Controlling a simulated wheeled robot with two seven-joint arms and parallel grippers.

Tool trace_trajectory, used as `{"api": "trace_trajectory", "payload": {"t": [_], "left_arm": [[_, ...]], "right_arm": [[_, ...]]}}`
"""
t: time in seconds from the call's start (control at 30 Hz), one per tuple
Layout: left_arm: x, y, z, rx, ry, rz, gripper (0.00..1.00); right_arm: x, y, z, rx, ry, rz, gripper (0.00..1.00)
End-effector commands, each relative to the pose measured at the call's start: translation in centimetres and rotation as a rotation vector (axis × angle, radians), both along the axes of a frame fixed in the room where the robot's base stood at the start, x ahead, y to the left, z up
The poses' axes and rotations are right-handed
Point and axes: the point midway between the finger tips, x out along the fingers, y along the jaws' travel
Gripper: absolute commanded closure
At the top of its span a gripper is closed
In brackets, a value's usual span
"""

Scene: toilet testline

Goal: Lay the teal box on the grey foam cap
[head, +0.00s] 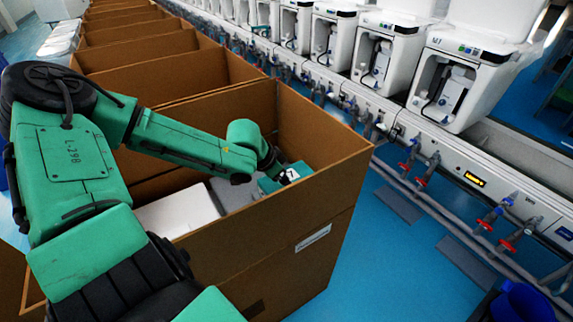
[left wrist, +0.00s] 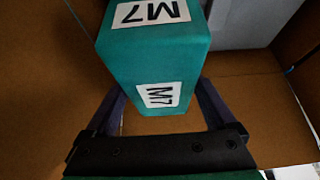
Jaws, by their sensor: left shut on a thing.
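The teal box (left wrist: 150,58) has white M7 labels and sits between the two dark fingers of my left gripper (left wrist: 163,104), which is shut on it. In the head view the teal box (head: 269,185) shows only in part, inside the nearest cardboard carton, close to its right wall. My left gripper is mostly hidden there behind its own wrist. The grey foam cap (head: 232,191) shows as a grey surface inside the carton, left of the teal box. A grey surface beyond the box in the left wrist view (left wrist: 245,22) appears to be the same cap. Contact between them cannot be seen.
The nearest open carton (head: 262,245) has tall brown walls around my left gripper. A white block (head: 178,212) lies in its left part. More open cartons (head: 165,65) stand in a row behind. A test line with white toilet units (head: 465,75) runs along the right.

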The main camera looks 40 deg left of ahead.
Motion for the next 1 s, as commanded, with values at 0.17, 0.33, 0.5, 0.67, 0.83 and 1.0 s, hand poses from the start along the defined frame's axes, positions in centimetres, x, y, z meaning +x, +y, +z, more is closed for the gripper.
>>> {"api": "trace_trajectory", "payload": {"t": [0.17, 0.33, 0.5, 0.67, 0.83, 1.0], "left_arm": [[0.0, -0.1, -7.0, -0.004, 0.001, 0.002, 0.88], [0.1, 0.0, -10.2, 0.000, -0.001, 0.000, 0.88], [0.0, 0.0, -13.6, 0.000, 0.000, 0.001, 0.88], [0.1, 0.1, -13.7, 0.002, -0.003, -0.001, 0.88], [0.1, 0.0, -13.8, 0.002, -0.003, 0.000, 0.88], [0.0, 0.1, -13.8, 0.001, 0.000, 0.000, 0.00]], "right_arm": [[0.1, 0.0, -3.6, 0.000, -0.002, 0.000, 1.00], [0.3, 0.2, -5.1, 0.002, -0.005, -0.001, 1.00], [0.4, 0.3, -7.4, 0.004, -0.006, -0.001, 1.00], [0.4, 0.4, -7.3, 0.005, -0.006, -0.001, 1.00], [0.4, 0.4, -7.4, 0.005, -0.006, -0.001, 1.00], [0.4, 0.4, -7.4, 0.005, -0.006, -0.001, 1.00]]}}
